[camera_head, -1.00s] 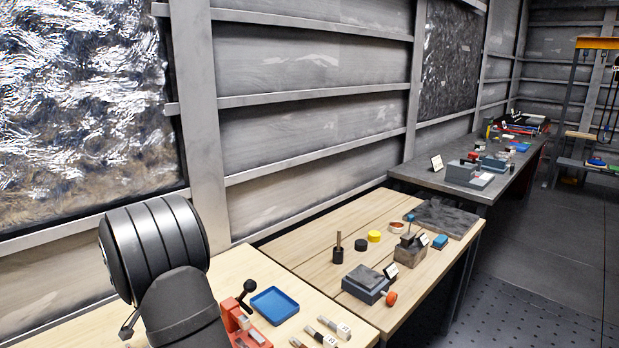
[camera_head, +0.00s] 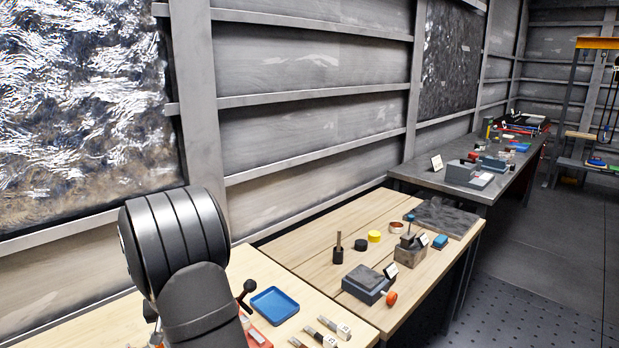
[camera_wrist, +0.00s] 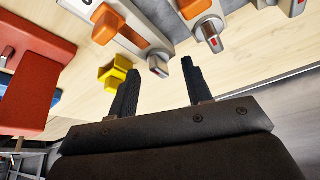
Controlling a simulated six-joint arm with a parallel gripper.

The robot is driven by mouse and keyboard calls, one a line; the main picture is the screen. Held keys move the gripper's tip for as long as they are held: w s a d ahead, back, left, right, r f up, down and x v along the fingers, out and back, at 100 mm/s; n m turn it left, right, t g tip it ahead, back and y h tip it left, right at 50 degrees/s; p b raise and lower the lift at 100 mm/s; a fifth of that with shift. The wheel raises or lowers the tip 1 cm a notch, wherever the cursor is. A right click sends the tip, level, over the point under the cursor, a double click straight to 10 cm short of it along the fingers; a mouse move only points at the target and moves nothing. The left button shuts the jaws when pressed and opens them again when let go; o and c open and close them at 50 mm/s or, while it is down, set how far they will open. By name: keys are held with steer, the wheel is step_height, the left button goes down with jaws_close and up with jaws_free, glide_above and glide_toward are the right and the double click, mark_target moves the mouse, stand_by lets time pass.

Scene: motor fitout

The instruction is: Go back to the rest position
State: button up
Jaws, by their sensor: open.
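My gripper (camera_wrist: 160,92) shows in the wrist view with its two dark fingers spread apart and nothing between them. A light wooden table top lies beyond the fingers. In the head view only my dark arm shows, at the lower left; the gripper is out of sight there.
In the wrist view a yellow piece (camera_wrist: 115,73) is near the left finger, and a large red part (camera_wrist: 35,70) is at the left. In the head view a blue tray (camera_head: 274,305) lies beside my arm. A grey vise-like block (camera_head: 366,281) is on the wooden table.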

steer(key=shift+n+g+y, duration=0.3)
steer(key=shift+n+y, duration=0.2)
steer(key=shift+n, duration=1.2)
